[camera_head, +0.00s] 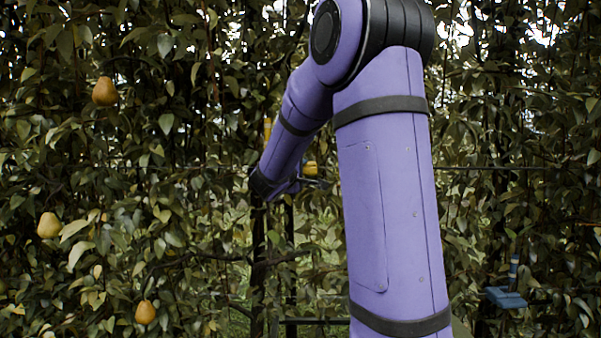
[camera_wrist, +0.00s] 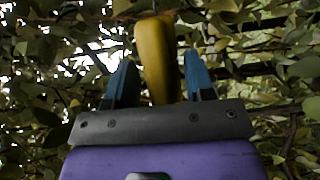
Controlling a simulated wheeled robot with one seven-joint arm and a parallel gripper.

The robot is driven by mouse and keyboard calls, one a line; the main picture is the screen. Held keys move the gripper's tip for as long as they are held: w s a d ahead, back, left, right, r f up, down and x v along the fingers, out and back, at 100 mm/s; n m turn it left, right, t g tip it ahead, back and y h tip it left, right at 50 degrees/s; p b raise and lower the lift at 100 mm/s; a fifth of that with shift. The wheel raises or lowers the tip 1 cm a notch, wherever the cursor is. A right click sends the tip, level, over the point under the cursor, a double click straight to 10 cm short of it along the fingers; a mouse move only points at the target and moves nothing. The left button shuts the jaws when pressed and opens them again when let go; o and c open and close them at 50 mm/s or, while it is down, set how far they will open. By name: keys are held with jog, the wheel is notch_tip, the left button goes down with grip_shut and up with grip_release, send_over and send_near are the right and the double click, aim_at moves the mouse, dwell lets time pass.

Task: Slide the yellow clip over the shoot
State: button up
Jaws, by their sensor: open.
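In the wrist view my gripper (camera_wrist: 160,58) is open, with one blue finger on each side of a long yellow piece, which looks like the yellow clip (camera_wrist: 155,75). A narrow gap shows between the piece and each finger. Its far end meets a brownish-orange edge among the leaves. In the head view my gripper (camera_head: 308,184) is at the foliage, partly hidden by my arm, with a small yellow piece (camera_head: 311,169) at it. Another upright yellow-orange piece (camera_head: 267,130) shows just left of my forearm. I cannot pick out the shoot among the leaves.
A dense leafy wall fills the background. Pears hang at the left: one high (camera_head: 104,91), one at mid height (camera_head: 49,225), one low (camera_head: 145,312). A blue object (camera_head: 506,298) with an upright part is at the lower right. A thin wire (camera_head: 490,168) runs across the right side.

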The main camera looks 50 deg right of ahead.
jog(key=shift+d, duration=0.15)
grip_shut()
jog(key=w+a, duration=0.5)
jog(key=w, duration=0.1)
jog(key=shift+a, duration=0.1)
grip_release()
jog(key=shift+a, duration=0.1)
jog(key=v, duration=1)
jog(key=shift+a, duration=0.35)
jog(key=shift+s, duration=0.1)
